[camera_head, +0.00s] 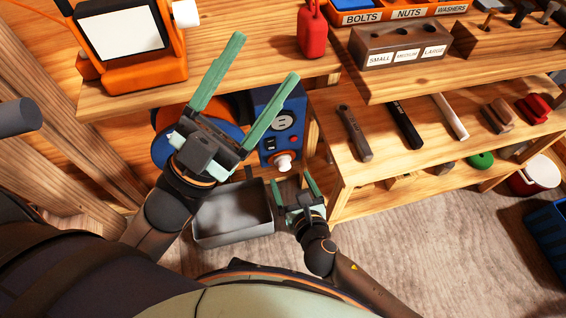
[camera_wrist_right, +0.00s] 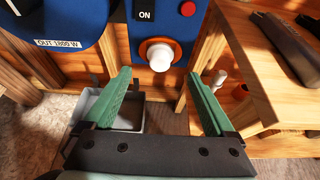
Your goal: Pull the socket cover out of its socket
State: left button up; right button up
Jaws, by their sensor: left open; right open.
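The socket cover (camera_head: 283,163) is a white knob seated in an orange ring low on the front of a blue power unit (camera_head: 268,148). In the right wrist view the socket cover (camera_wrist_right: 160,56) sits centred just beyond my fingertips, below the ON label. My right gripper (camera_head: 291,177) is open and empty just below the socket cover; in its wrist view the fingers (camera_wrist_right: 160,76) stand apart, one to each side of the cover, apparently not touching it. My left gripper (camera_head: 266,58) is open and empty, higher up, in front of the upper shelf and partly hiding the blue unit.
A grey open bin (camera_head: 235,236) stands below, left of my right gripper. A wooden shelf (camera_head: 375,180) with several tools is to the right. A red can (camera_head: 312,30) and an orange device (camera_head: 130,80) stand on the upper shelf. A blue crate (camera_head: 550,235) is at far right.

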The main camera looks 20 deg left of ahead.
aim_at(285, 168)
jog(key=b+x, duration=0.2)
jog(key=x, duration=0.2)
jog(key=shift+w+a+f+b, duration=0.15)
jog(key=shift+w+a+b, duration=0.05)
jog(key=shift+w+b, duration=0.1)
jog(key=shift+x, duration=0.95)
dwell(0.6)
jog(key=shift+c, duration=0.2)
grip_shut()
dwell(0.6)
jog(key=shift+s+d+p, duration=0.1)
jog(key=shift+p, duration=0.2)
jog(key=shift+s+d+p, duration=0.6)
jog(key=shift+s+d, duration=0.05)
jog(key=shift+s, duration=0.35)
jog(key=shift+s+d+p, duration=0.35)
jog(key=shift+s+d, duration=0.1)
jog(key=shift+s, duration=0.25)
jog(key=shift+s+d+p, duration=0.3)
jog(key=shift+s+d, duration=0.2)
jog(key=shift+s, duration=0.2)
